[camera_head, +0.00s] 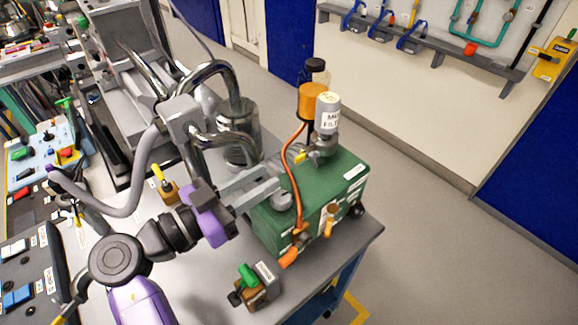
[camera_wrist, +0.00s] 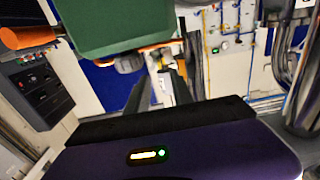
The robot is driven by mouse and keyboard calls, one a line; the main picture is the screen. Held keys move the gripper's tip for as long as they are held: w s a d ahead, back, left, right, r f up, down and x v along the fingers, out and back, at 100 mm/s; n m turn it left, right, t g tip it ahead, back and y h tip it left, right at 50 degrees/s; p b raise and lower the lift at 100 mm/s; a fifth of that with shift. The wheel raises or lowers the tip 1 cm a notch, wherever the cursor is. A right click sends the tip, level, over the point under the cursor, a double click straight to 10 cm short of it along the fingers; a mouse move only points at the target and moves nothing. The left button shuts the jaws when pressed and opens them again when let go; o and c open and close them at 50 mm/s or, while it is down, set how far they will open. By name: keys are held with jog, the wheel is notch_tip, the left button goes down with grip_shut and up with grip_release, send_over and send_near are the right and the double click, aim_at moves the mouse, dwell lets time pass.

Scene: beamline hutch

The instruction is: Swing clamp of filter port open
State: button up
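In the wrist view the fingers (camera_wrist: 160,85) are also apart. A small yellow-and-metal part (camera_wrist: 166,70) shows beyond the tips; I cannot tell whether it is the clamp. The box (camera_wrist: 120,25) fills the upper left.
An orange-brown hose (camera_head: 290,165) curves down the box beside my fingers. A metal canister (camera_head: 238,135) with bent pipes is left of the box. Floor at right is clear.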

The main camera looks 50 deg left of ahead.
aim_at(295, 160)
jog(key=w, duration=0.2)
jog(key=w+p, duration=0.1)
jog(key=w, duration=0.1)
jog(key=w+p, duration=0.1)
jog(key=w, duration=0.1)
jog(key=shift+d+r, duration=0.2)
jog(key=shift+d, duration=0.05)
jog(key=shift+w+f, duration=0.1)
jog(key=shift+w, duration=0.45)
grip_shut()
dwell(0.7)
